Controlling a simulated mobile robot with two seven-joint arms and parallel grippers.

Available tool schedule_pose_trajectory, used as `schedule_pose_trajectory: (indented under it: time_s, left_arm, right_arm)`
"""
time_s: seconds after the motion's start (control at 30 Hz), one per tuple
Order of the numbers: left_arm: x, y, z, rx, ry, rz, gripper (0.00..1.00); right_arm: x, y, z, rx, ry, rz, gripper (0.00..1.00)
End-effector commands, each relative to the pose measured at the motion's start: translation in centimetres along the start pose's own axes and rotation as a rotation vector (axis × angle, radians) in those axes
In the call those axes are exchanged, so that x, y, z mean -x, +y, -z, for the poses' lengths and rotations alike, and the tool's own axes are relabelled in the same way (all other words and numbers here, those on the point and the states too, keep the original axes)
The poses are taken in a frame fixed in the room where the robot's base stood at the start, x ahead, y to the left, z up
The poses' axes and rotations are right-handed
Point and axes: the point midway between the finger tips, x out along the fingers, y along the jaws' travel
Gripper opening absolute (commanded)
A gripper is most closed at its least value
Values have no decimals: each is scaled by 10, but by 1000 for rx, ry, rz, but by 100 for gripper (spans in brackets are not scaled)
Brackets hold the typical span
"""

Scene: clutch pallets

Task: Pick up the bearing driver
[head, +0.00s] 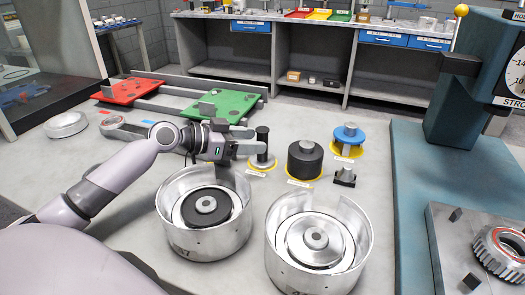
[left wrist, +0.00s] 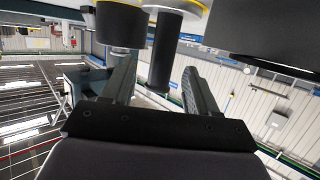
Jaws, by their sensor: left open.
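The bearing driver, as I take it, has a black upright handle (head: 262,138) and a silver disc foot, and stands on a yellow-ringed spot on the bench. In the left wrist view, which is upside down, its black handle (left wrist: 162,55) shows between my two finger tips, with gaps on both sides. My left gripper (head: 250,147) is open and reaches in from the left, level with the handle. It shows in the left wrist view too (left wrist: 157,82). My right gripper is not in view.
A wide black cylinder (head: 305,160) stands close to the right of the driver, and a blue-topped part (head: 348,135) is farther right. Two metal drums (head: 205,242) (head: 320,275) stand in front. A green pallet (head: 222,106) and a red pallet (head: 126,91) lie behind my left arm.

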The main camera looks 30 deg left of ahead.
Motion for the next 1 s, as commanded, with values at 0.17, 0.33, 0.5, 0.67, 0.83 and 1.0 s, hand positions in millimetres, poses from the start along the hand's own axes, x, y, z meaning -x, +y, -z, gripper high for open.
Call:
schedule_pose_trajectory:
  time_s: [0.17,0.33,0.5,0.67,0.83,1.0]
  left_arm:
    - [-12,-1,5,1,3,0,58]
    - [-32,-2,10,1,3,-1,58]
    - [-49,-2,8,2,2,-1,58]
    - [-54,-1,7,-1,0,0,58]
    - [-54,-1,6,-1,-1,0,55]
    - [-54,-2,6,-1,0,0,0]
  right_arm:
    - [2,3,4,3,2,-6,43]
    - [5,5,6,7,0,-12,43]
    - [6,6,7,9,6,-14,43]
    - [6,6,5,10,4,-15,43]
    - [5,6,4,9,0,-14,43]
    - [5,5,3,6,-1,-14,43]
